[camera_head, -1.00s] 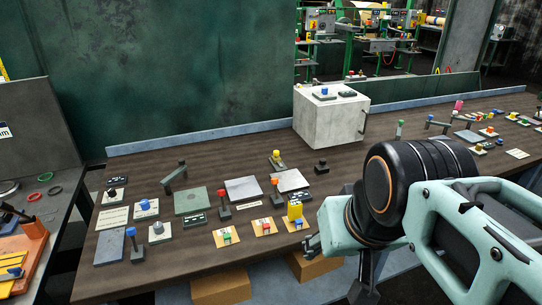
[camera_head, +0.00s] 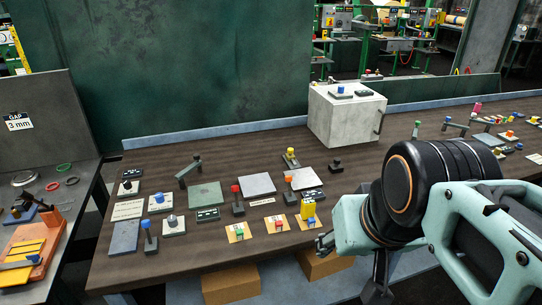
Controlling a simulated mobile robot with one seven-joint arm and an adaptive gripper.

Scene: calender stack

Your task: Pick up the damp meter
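A small upright yellow block (camera_head: 308,209) with a dark part beside it stands near the front edge of the brown bench. It may be the damp meter, but I cannot tell for sure because no label is readable. My gripper (camera_head: 325,243) is at the bench's front edge, just right of and nearer than the yellow block, and apart from it. Only a dark fingertip part shows; the rest is hidden behind my pale green and black arm, so its opening cannot be seen.
The bench (camera_head: 160,262) holds several levers, knobs and flat plates, close together left of my gripper. A grey box (camera_head: 346,118) stands at the back. A side bench with an orange fixture (camera_head: 40,240) is at the left. Cardboard boxes (camera_head: 230,284) sit below the bench front.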

